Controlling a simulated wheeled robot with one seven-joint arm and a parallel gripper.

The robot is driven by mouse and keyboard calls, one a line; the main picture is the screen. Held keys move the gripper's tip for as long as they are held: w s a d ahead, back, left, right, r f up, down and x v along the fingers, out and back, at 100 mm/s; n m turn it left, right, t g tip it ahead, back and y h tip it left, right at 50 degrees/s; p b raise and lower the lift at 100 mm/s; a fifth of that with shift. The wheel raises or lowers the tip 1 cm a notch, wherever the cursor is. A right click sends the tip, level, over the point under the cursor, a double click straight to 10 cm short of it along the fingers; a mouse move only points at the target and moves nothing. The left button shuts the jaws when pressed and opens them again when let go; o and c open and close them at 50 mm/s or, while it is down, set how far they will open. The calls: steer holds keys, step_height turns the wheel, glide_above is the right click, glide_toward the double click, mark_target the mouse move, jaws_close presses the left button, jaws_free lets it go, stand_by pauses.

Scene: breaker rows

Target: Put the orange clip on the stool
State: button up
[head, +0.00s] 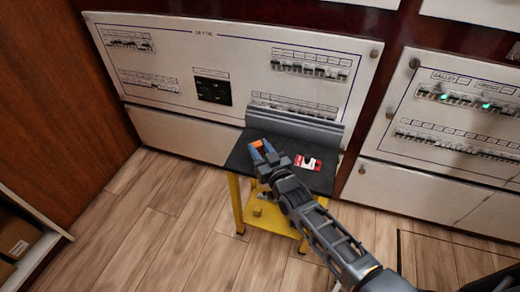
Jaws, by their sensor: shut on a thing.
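The stool (322,184) has a dark top and yellow legs and stands in front of the breaker panels. My gripper (262,150) reaches in from the lower right and is over the left part of the stool top. It is shut on the orange clip (257,144), a small orange piece showing between the blue-tipped fingers. The fingers hide part of the clip. I cannot tell whether the clip touches the stool top or hangs just above it.
A red and white item (308,163) lies on the stool top, right of my gripper. A grey ledge (295,126) runs along the stool's back edge. Breaker panels (170,45) stand behind, with another panel (450,120) at right.

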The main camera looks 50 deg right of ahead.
steer(key=shift+f, duration=0.2)
steer(key=o, duration=1)
steer(key=shift+r, duration=0.1)
steer(key=shift+r, duration=0.15)
steer(key=p+v, duration=0.2)
steer(key=v, duration=1)
steer(key=shift+a, duration=0.1)
steer(key=s+a+r+n+y, duration=0.1)
steer(key=s+a+r+y, duration=0.1)
steer(key=s+a+r, duration=0.4)
steer(key=s+a+r+n+g+y, duration=0.1)
steer(key=s+a+r, duration=0.4)
steer(key=s, duration=0.5)
steer(key=s+a+r+n+y, duration=0.3)
steer(key=s+a+r, duration=0.3)
steer(key=s+r, duration=0.2)
steer(key=shift+s+a+r+g+y, duration=0.2)
steer(key=shift+a+r+g+y, duration=0.15)
steer(key=shift+r+y, duration=0.45)
